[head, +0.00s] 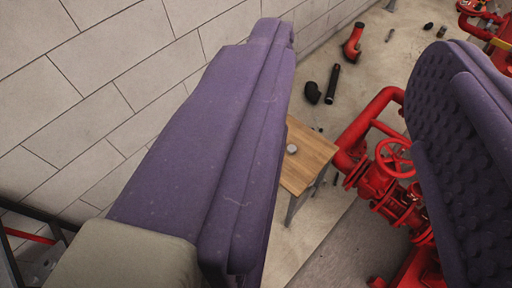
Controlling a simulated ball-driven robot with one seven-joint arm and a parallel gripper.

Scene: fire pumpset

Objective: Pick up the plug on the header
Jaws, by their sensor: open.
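My gripper (352,45) is open, with its two purple padded fingers wide apart at the left and right and nothing held between them. Red pipework (375,108) with a handwheel valve (394,158) stands beyond the fingers, partly hidden by the right finger. It may be the header, but I cannot tell. I cannot make out a plug on it for sure. A small round grey object (292,149) lies on a wooden-topped table (312,163) just right of the left finger; I cannot tell what it is.
A block wall (110,60) runs along the left. On the floor lie a black pipe piece (333,84), a black elbow (312,93), a red elbow fitting (353,42) and several small parts. More red pipework (480,18) stands at the top right. Open floor shows between.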

